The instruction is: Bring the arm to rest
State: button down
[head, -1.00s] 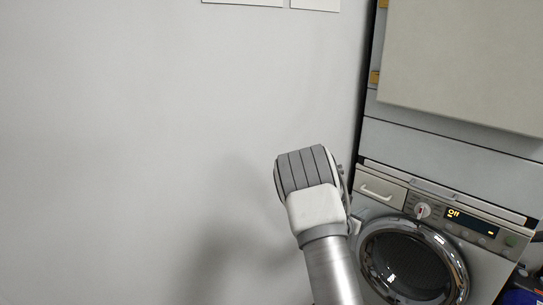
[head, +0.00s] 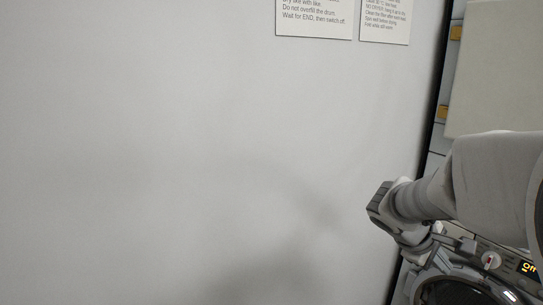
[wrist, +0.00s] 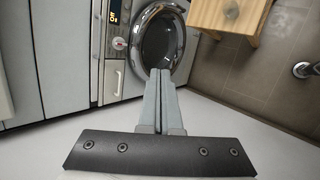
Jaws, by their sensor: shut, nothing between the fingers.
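My gripper (wrist: 160,76) shows in the wrist view with its two grey fingers together and nothing between them. Past the fingertips in that view is the round door (wrist: 163,42) of a washer-type machine. In the head view my arm comes in from the right edge and bends in front of the machine; the gripper's fingers cannot be made out there. The machine's display (head: 529,267) reads "Off", and its door (head: 455,291) is partly hidden at the bottom right.
A pale wall (head: 200,150) fills most of the head view, with two printed notices (head: 313,18) at the top. A wooden stool (wrist: 232,15) stands on the tiled floor (wrist: 285,80) right of the machine in the wrist view. A beige panel (head: 497,70) is at upper right.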

jog(key=s+a+r+m+t+y, duration=0.2)
jog(key=s+a+m+y, duration=0.15)
jog(key=s+a, duration=0.5)
jog(key=s+a+r+m+t+y, duration=0.1)
jog(key=s+a+m+y, duration=0.35)
jog(key=a, duration=0.75)
notch_tip(320, 180, up, 16)
jog(key=s+n+p, duration=0.1)
jog(key=p, duration=1.5)
jog(key=shift+a+r+n+y, duration=0.2)
jog(key=shift+n+y, duration=0.1)
jog(key=shift+n, duration=0.1)
